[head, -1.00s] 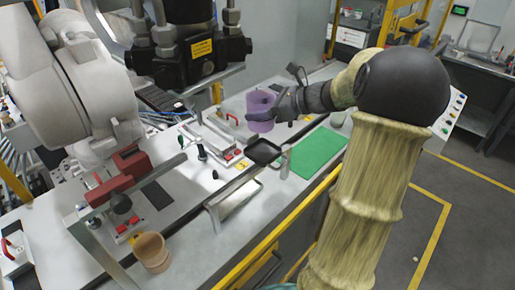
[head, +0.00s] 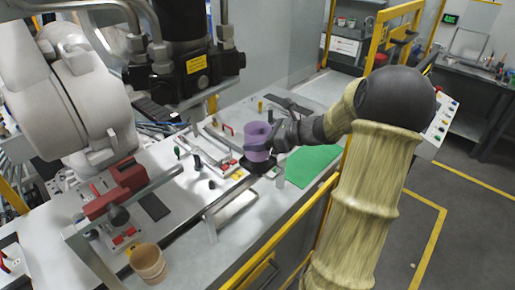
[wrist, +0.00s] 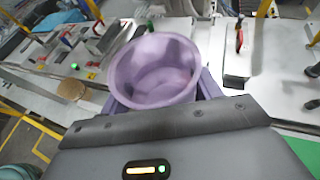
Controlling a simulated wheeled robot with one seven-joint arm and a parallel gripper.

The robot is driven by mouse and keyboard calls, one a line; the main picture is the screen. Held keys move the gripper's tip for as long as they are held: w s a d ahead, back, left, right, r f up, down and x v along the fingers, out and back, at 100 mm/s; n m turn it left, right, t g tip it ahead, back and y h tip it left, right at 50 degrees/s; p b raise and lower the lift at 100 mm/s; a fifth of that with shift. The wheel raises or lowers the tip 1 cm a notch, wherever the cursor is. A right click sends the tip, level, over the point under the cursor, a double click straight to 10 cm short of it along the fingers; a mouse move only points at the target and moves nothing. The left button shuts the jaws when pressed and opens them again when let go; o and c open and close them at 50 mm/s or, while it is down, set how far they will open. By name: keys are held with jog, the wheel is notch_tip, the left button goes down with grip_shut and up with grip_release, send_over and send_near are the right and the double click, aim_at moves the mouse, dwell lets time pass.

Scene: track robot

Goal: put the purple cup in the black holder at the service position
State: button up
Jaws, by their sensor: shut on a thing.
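The purple cup (head: 257,148) stands upright at the black holder (head: 264,170) in the head view. Its base overlaps the holder's dish; I cannot tell whether it rests inside or hangs just above. My gripper (head: 262,143) comes from the right and is shut on the cup's side. In the wrist view the cup (wrist: 155,72) shows from above, open and empty, between the fingers (wrist: 160,98). The holder is hidden in the wrist view.
A green mat (head: 312,164) lies right of the holder. A tan cup (head: 148,264) stands at the front left of the bench, near a red clamp (head: 118,188). A large dark machine head (head: 185,70) hangs at the upper left. A yellow rail (head: 285,232) runs along the bench's front edge.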

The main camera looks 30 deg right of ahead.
jog(key=shift+d+f+p, duration=0.1)
jog(key=shift+f+p, duration=0.25)
jog(key=shift+f, duration=1.5)
jog(key=o, duration=1)
jog(key=shift+s, duration=0.1)
jog(key=b+v, duration=0.3)
jog(key=v, duration=0.9)
